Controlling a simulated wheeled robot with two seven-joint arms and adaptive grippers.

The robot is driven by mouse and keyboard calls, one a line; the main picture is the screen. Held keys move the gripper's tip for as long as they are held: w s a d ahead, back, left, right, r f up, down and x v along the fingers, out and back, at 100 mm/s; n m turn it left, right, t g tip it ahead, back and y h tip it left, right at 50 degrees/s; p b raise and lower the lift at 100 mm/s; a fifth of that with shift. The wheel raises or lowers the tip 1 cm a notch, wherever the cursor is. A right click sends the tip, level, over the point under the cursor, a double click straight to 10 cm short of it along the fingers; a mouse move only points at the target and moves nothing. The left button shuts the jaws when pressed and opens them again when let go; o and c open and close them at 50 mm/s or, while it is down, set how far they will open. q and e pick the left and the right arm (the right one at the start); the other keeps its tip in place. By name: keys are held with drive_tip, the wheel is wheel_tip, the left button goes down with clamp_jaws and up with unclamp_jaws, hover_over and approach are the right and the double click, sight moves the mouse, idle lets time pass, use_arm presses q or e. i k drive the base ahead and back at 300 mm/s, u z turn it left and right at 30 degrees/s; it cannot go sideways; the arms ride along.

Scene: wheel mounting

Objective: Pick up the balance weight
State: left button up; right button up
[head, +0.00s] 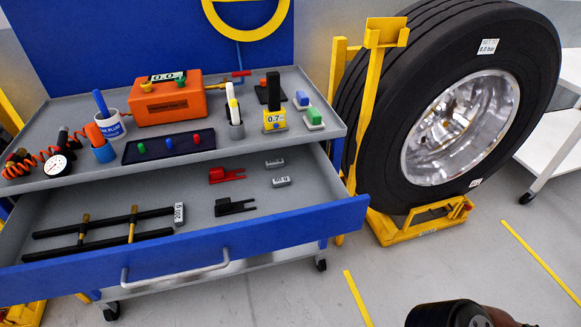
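Several small grey balance weights lie in the open blue-fronted drawer (200,247). One weight marked 200 g (179,215) stands at the right end of the black bars, left of the drawer's middle. A second labelled weight (281,182) lies toward the drawer's right side; its label seems to read 50 g. A third, smaller-looking weight (274,162) lies just behind it, its label too small to read. No gripper fingers show. A dark rounded part at the bottom edge, right of the middle, seems to be my own arm, well apart from the weights.
The drawer also holds a red clip (227,175), a black clip (235,207) and black bars (100,232). The crowded tray top (60,184) overhangs its back. A large wheel (440,110) on a yellow stand (412,232) is at right. Floor in front is clear.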

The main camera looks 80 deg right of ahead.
sight(282, 182)
drive_tip(key=z, duration=0.7)
drive_tip(key=i, duration=0.85)
drive_tip(key=z, duration=0.75)
